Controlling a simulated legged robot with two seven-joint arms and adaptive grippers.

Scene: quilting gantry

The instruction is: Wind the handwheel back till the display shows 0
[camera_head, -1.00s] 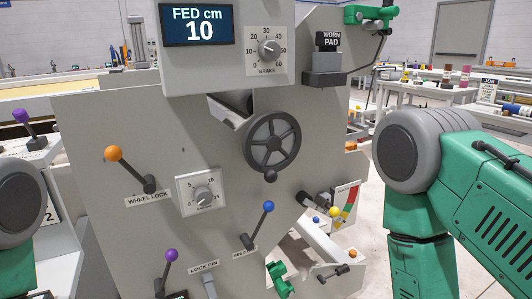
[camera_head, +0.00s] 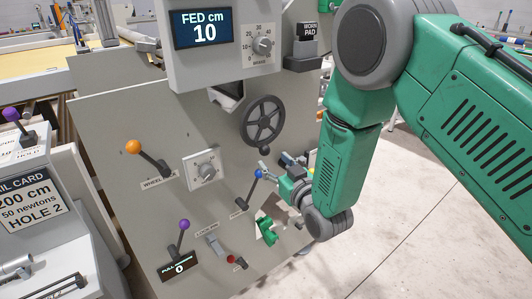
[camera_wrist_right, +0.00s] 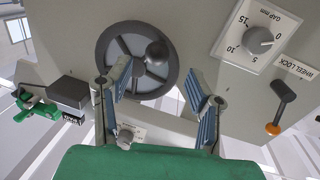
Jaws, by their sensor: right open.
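The grey handwheel (camera_head: 263,121) is on the front of the machine panel, with its dark crank knob (camera_head: 265,150) at the bottom of the rim. The display (camera_head: 203,29) above it reads "FED cm 10". My right gripper (camera_head: 264,170) is open and empty, below the handwheel and close to the blue-tipped lever. In the right wrist view, the open gripper (camera_wrist_right: 160,85) faces the panel; the handwheel (camera_wrist_right: 137,60) and its knob (camera_wrist_right: 155,54) lie beyond the gap between the fingers, apart from them. My left gripper is not in view.
The blue-tipped lever (camera_head: 258,174) is right by the right gripper. The orange-tipped wheel lock lever (camera_head: 134,146) and a gap dial (camera_head: 207,170) are left of the wheel. A purple-tipped lever (camera_head: 184,225) and green part (camera_head: 266,230) are lower. A brake dial (camera_head: 262,45) is above.

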